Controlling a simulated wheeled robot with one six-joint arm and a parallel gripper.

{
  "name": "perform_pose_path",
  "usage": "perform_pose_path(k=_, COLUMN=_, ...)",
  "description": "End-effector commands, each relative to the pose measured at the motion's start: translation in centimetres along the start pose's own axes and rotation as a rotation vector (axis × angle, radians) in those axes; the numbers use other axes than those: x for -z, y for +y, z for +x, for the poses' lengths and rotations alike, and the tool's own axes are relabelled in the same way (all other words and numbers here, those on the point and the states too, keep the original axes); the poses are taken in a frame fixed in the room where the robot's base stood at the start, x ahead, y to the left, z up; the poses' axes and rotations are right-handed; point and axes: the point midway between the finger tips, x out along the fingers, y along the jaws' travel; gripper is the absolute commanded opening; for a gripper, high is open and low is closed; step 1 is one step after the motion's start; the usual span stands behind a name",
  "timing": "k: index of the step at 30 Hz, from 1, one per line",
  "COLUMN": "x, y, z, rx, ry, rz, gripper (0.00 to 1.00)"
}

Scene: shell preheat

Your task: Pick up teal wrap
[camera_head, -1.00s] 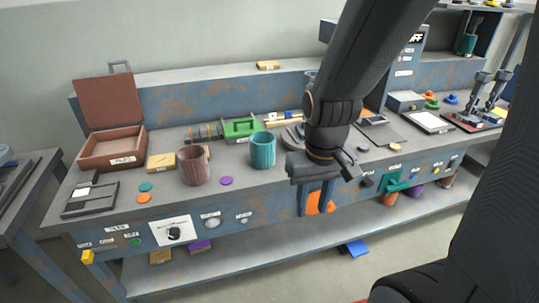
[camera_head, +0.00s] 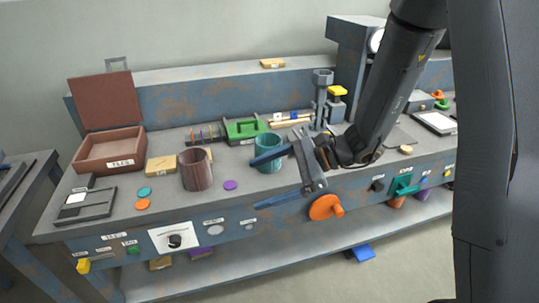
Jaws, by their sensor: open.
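The teal wrap (camera_head: 270,143) is an upright, hollow teal cylinder near the bench's front edge, right of the brown cylinder. My gripper (camera_head: 256,185) is open, with its two blue-grey fingers pointing left, one above the other. The upper finger crosses in front of the wrap and hides part of its middle. The lower finger is in front of the bench's front panel. I cannot tell whether the upper finger touches the wrap.
A brown cylinder (camera_head: 196,171) stands to the left, with a purple disc (camera_head: 230,185) between it and the wrap. A green holder (camera_head: 245,127) is behind the wrap, and a grey post (camera_head: 321,100) stands behind right. An orange knob (camera_head: 325,207) sticks out of the front panel below my gripper.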

Motion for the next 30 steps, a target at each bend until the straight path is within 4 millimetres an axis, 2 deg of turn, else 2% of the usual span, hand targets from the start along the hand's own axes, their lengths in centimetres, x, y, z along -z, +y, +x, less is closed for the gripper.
perform_pose_path(k=3, x=1.5, y=-6.0, z=0.7, rx=0.221, ry=-0.130, rz=0.144, gripper=0.89)
perform_pose_path(k=6, x=3.0, y=-10.5, z=-0.1, rx=0.396, ry=-0.218, rz=0.229, gripper=0.89)
perform_pose_path(k=9, x=4.6, y=-13.8, z=-1.2, rx=0.541, ry=-0.282, rz=0.283, gripper=0.89)
perform_pose_path(k=12, x=6.0, y=-15.9, z=-2.4, rx=0.646, ry=-0.323, rz=0.316, gripper=0.89)
perform_pose_path(k=15, x=7.0, y=-17.1, z=-3.3, rx=0.716, ry=-0.348, rz=0.335, gripper=0.89)
perform_pose_path(k=19, x=8.8, y=-15.7, z=-3.2, rx=0.716, ry=-0.342, rz=0.421, gripper=0.89)
perform_pose_path(k=30, x=8.4, y=-18.1, z=-0.9, rx=0.715, ry=-0.341, rz=0.435, gripper=0.89)
